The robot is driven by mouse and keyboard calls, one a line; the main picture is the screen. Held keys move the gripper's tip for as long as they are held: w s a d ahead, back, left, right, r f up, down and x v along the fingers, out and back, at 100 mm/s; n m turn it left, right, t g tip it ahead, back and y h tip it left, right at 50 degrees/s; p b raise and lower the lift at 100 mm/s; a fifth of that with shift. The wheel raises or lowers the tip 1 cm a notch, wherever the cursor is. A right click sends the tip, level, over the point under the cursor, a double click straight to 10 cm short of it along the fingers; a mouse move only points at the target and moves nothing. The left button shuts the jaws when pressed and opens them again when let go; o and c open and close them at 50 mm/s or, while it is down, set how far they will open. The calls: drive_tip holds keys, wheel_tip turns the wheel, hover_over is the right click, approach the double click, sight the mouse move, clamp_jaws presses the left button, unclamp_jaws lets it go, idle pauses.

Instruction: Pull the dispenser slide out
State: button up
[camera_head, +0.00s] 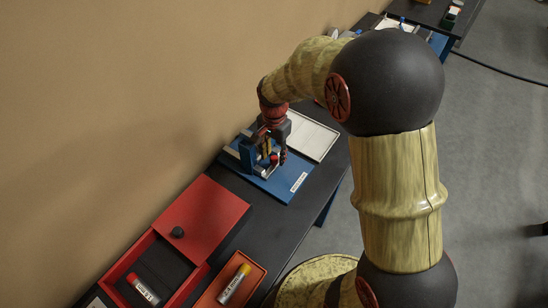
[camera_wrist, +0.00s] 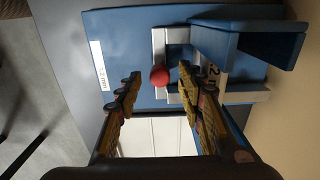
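The dispenser has a flat blue base (camera_head: 281,187) with a white label and an upright blue housing (camera_head: 246,153); the housing also shows in the wrist view (camera_wrist: 245,42). Its pale grey slide (camera_wrist: 177,36) carries a round red knob (camera_wrist: 160,76). In the head view my gripper (camera_head: 270,152) is over the dispenser and partly hides the slide and knob. In the wrist view my gripper (camera_wrist: 159,80) is open, with one finger on each side of the knob. Gaps show between both fingers and the knob; I cannot tell the height difference.
A white tray (camera_head: 313,136) lies just beyond the dispenser. Nearer on the dark table are a red box with its lid (camera_head: 205,214) slid aside and a red tray (camera_head: 216,299) holding a labelled tube (camera_head: 234,284). A tan wall borders the left side.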

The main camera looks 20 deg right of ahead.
drive_tip(key=shift+f, duration=0.8)
drive_tip(key=shift+c, duration=1.3)
clamp_jaws()
